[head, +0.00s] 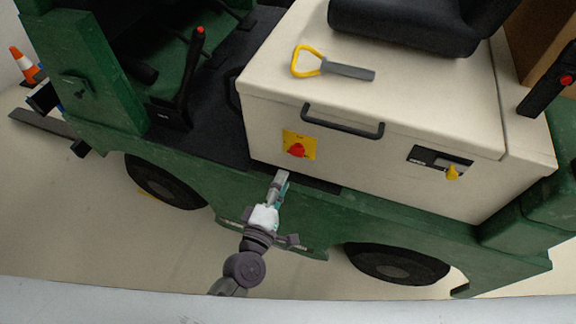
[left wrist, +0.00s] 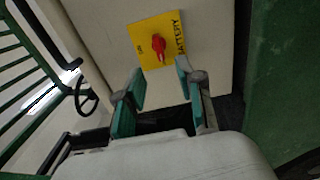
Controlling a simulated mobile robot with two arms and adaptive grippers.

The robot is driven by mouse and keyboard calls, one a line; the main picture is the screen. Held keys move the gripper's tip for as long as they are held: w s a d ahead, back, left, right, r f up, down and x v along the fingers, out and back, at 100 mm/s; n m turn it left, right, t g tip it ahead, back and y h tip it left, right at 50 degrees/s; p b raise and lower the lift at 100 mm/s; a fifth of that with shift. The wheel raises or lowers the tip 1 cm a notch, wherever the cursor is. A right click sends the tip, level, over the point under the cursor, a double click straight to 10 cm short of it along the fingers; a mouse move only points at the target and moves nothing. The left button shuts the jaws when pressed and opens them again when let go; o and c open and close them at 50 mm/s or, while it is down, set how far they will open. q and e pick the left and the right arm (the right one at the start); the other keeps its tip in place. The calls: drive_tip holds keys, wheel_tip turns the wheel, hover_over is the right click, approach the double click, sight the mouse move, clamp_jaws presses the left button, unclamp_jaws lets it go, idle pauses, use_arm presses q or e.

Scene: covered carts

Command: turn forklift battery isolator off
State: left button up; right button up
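The battery isolator is a red knob (head: 297,150) on a yellow plate (head: 309,139), on the cream side panel of the forklift's battery box. In the left wrist view the red knob (left wrist: 158,46) sits near the middle of the yellow plate (left wrist: 145,30), which reads BATTERY along one edge. The other, smaller label is too small to read. My left gripper (head: 281,177) is just below and left of the plate in the head view. In the left wrist view its green-padded fingers (left wrist: 160,75) are spread apart and empty, short of the knob. My right gripper is in neither view.
A black handle (head: 343,121) sticks out above and right of the plate. A black panel with a yellow key (head: 452,172) is farther right. A yellow-handled grey tool (head: 348,72) lies on the box top, in front of the black seat (head: 420,25). Green forklift bodywork (head: 385,218) runs below.

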use_arm(q)
drive_tip(key=v, duration=0.3)
drive_tip(key=shift+s+a, duration=0.1)
drive_tip(key=shift+s, duration=0.25)
